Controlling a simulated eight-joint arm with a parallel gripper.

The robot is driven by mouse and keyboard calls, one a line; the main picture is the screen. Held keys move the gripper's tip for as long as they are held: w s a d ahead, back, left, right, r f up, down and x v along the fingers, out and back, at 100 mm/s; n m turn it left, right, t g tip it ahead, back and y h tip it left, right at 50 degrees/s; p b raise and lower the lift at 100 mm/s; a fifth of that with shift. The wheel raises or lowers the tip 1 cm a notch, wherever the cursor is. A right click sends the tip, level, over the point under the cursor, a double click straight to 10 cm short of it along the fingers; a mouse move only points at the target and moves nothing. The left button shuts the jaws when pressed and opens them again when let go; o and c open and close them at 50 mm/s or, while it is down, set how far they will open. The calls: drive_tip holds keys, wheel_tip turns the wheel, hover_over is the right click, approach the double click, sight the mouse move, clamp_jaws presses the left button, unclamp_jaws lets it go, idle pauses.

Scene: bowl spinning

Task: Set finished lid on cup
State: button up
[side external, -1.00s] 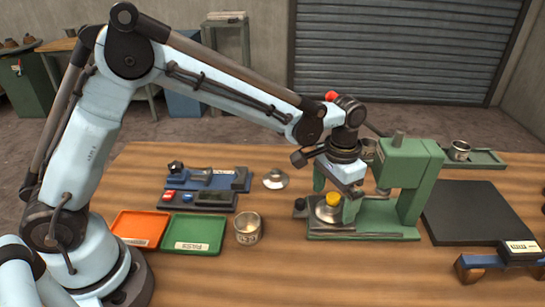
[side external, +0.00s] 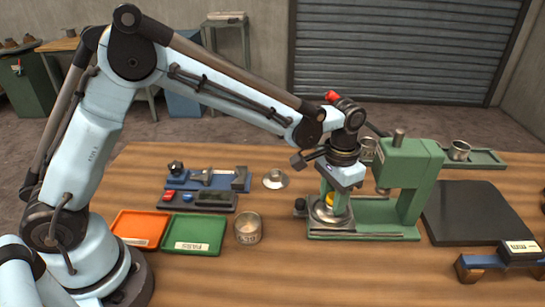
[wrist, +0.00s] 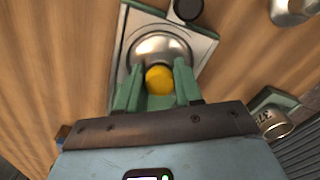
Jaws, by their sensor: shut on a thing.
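A silver domed lid with a yellow knob (side external: 330,199) sits on the base plate of the green press (side external: 408,172). In the wrist view the dome (wrist: 160,48) lies on a square metal plate, and its yellow knob (wrist: 159,80) is between the fingers. My gripper (side external: 336,201) reaches down over the lid, with its green fingers closed on the knob. A metal cup (side external: 248,229) with a label stands open and upright on the table, left of the press.
An orange tray (side external: 140,226) and a green tray (side external: 193,234) lie near my base. A small metal piece (side external: 276,179) lies behind the cup. A blue fixture (side external: 208,180) stands at the back left. A dark mat (side external: 475,212) lies right of the press, whose head rises close beside my wrist.

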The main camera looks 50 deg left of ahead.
idle(0.6)
drive_tip(key=shift+r, duration=2.5)
drive_tip(key=shift+s+r, duration=0.1)
drive_tip(key=shift+r, duration=0.05)
drive_tip(key=s+a+r, duration=0.3)
drive_tip(key=s+a, duration=0.1)
drive_tip(key=s, duration=0.4)
drive_tip(key=s+a+r, duration=0.4)
drive_tip(key=s+a, duration=0.1)
drive_tip(key=s, duration=0.3)
wheel_tip(320, 180, down, 7)
drive_tip(key=shift+d+f, duration=0.15)
drive_tip(key=shift+d, duration=0.1)
drive_tip(key=shift+f, duration=1.45)
idle(0.5)
